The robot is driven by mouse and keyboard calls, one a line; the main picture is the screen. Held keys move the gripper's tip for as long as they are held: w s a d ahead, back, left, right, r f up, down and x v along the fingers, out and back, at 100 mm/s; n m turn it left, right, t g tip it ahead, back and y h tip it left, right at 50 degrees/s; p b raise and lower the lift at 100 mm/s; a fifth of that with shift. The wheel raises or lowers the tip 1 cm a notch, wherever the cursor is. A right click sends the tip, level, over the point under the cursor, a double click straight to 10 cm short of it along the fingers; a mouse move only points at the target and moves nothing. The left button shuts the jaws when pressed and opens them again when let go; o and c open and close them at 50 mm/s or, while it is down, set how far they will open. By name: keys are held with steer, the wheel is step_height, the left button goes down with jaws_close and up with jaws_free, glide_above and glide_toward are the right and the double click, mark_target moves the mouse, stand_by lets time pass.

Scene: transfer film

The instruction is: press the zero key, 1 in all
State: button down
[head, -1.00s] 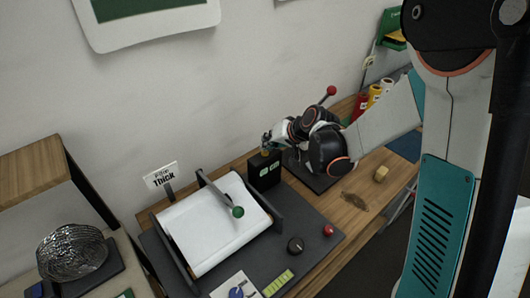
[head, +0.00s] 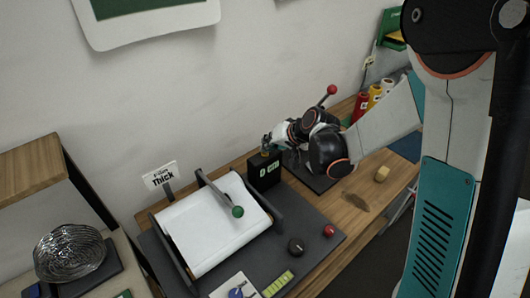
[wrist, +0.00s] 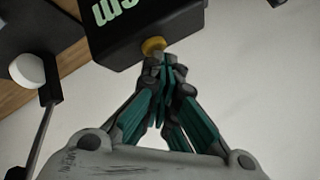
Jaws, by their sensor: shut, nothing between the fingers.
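The black display box (head: 264,172) stands at the back of the bench, with small green characters on its front. A yellow round key (wrist: 153,45) sits on the box's top face, taken to be the zero key; little of it shows in the head view. My gripper (wrist: 164,58) is shut and empty, its fingertips right at the yellow key. They look in contact with it, but I cannot tell whether it is pressed down. In the head view my gripper (head: 267,143) is just above the box.
A roller frame with a white sheet (head: 215,226) and a green-knobbed lever (head: 237,211) stands left of the box. A black knob (head: 296,245) and a red ball (head: 328,231) sit in front. A red-topped lever (head: 331,90) and bottles (head: 374,92) are behind my arm.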

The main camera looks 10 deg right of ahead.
steer(key=shift+r, duration=0.1)
stand_by(0.3)
steer(key=shift+r+p, duration=0.55)
steer(key=shift+r, duration=0.25)
steer(key=shift+r, duration=0.15)
step_height(320, 180, up, 5)
steer(key=p, duration=0.3)
stand_by(0.7)
steer(key=s+d+f+h+b, duration=0.1)
steer(key=s+d+b, duration=0.3)
steer(key=s, duration=0.5)
steer(key=s+d+f+h+b, duration=0.2)
steer(key=s+b, duration=0.4)
steer(key=s, duration=0.4)
steer(key=s+d+f+n+h+b, duration=0.1)
steer(key=s+d+b, duration=0.4)
steer(key=s, duration=0.5)
steer(key=shift+s+d+f+h+b, duration=0.3)
steer(key=shift+d+f+h, duration=0.35)
steer(key=shift+h, duration=0.35)
